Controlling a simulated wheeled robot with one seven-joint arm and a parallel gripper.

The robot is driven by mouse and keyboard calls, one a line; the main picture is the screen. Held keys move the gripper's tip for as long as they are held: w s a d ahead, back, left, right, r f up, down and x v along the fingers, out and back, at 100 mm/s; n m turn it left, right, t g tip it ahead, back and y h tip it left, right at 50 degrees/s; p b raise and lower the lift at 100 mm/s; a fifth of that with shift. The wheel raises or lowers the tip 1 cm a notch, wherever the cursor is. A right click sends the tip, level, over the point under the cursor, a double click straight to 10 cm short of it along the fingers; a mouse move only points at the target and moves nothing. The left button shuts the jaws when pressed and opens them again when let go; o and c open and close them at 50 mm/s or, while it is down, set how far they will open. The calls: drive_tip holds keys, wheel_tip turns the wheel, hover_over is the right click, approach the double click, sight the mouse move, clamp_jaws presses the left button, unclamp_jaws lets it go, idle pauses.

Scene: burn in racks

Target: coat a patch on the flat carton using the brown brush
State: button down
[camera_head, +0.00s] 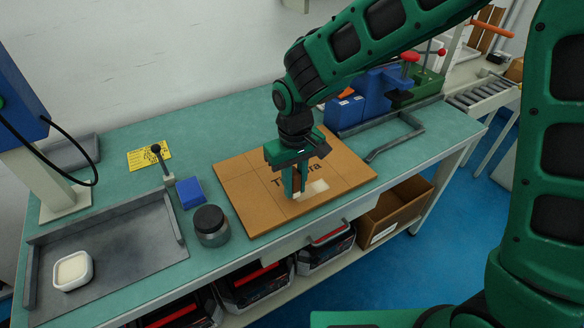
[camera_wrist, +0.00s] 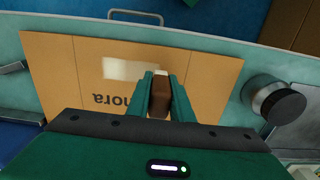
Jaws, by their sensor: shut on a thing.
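The flat carton (camera_head: 244,204) lies on the green bench, and it also shows in the wrist view (camera_wrist: 70,70). A pale cream patch (camera_head: 318,186) is on its surface near the printed letters; in the wrist view the patch (camera_wrist: 122,68) runs up beside my gripper. My gripper (camera_head: 295,190) points down over the carton and is shut on the brown brush (camera_wrist: 160,98). The brush's pale tip (camera_wrist: 160,73) shows between the fingers. I cannot tell whether the bristles touch the carton.
A dark-lidded jar (camera_head: 211,226) stands left of the carton beside a blue block (camera_head: 189,193). A grey tray (camera_head: 120,243) holds a white dish (camera_head: 72,271) with cream contents.

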sight(294, 173)
drive_tip(key=shift+r, duration=3.15)
drive_tip(key=shift+s, duration=0.1)
